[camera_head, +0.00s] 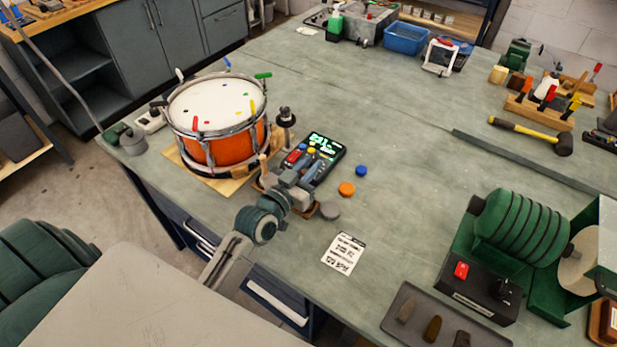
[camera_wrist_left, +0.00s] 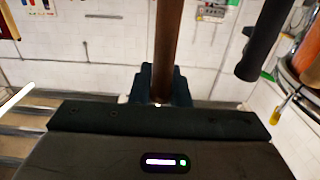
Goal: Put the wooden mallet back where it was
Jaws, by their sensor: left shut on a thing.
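My left gripper (camera_head: 300,181) is beside the drum's right side, close to the black device with the green display. It is shut on the brown wooden handle of the mallet (camera_wrist_left: 167,45), which stands upright between the jaws in the left wrist view. In the head view the gripper and arm largely hide the mallet, and I cannot make out its head. A brown wooden base (camera_head: 308,211) shows partly under the gripper; I cannot tell whether the mallet touches it. My right gripper is not in view.
The orange drum (camera_head: 211,150) with a white head stands on a wooden board left of the gripper. The device (camera_head: 325,152), a dark post (camera_head: 286,120), and blue, orange (camera_head: 346,189) and grey pucks are close by. A printed card (camera_head: 344,253) lies in front. The bench's middle is clear.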

